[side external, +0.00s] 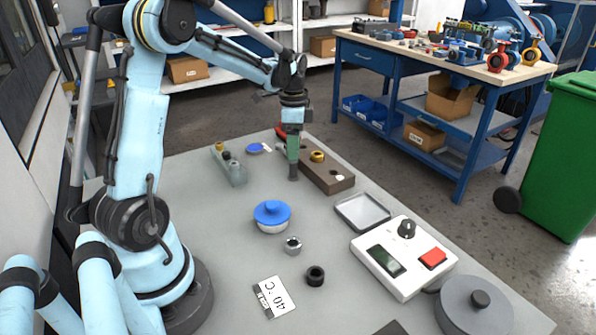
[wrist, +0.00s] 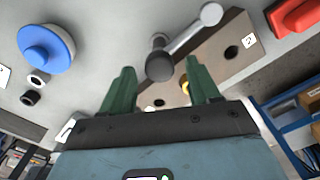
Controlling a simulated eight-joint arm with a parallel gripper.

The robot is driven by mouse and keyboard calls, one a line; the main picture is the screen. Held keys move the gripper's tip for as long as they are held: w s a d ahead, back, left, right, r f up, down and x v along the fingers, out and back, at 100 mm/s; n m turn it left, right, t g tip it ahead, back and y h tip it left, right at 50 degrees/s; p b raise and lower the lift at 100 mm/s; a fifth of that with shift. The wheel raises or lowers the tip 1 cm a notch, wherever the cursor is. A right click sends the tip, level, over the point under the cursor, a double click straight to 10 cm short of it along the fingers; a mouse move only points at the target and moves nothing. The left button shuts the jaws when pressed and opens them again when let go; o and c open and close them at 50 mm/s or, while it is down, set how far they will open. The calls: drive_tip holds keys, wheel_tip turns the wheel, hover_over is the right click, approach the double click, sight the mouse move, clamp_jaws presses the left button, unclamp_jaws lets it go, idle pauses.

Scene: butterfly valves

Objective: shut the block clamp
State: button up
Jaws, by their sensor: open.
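A brown block (side external: 335,182) with holes lies on the grey table; it also shows in the wrist view (wrist: 225,62). In the wrist view a silver lever (wrist: 190,32) with a pale round end slants over the block, with a dark rounded knob (wrist: 159,66) at its lower end. It looks like the clamp; whether it is open or shut I cannot tell. My gripper (side external: 293,160) points down beside the block, its green fingers (wrist: 161,68) apart. The knob appears between them in the picture; contact cannot be told.
A yellow ring (side external: 317,156) sits on the block. A red handle (wrist: 295,15) lies near its far end. A blue-lidded pot (side external: 272,214), a grey tray (side external: 362,211), a white control box (side external: 404,257) and a slotted holder (side external: 229,167) stand around. Table between the pot and block is clear.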

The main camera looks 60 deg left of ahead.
drive_tip(key=shift+f, duration=0.2)
clamp_jaws()
idle(0.3)
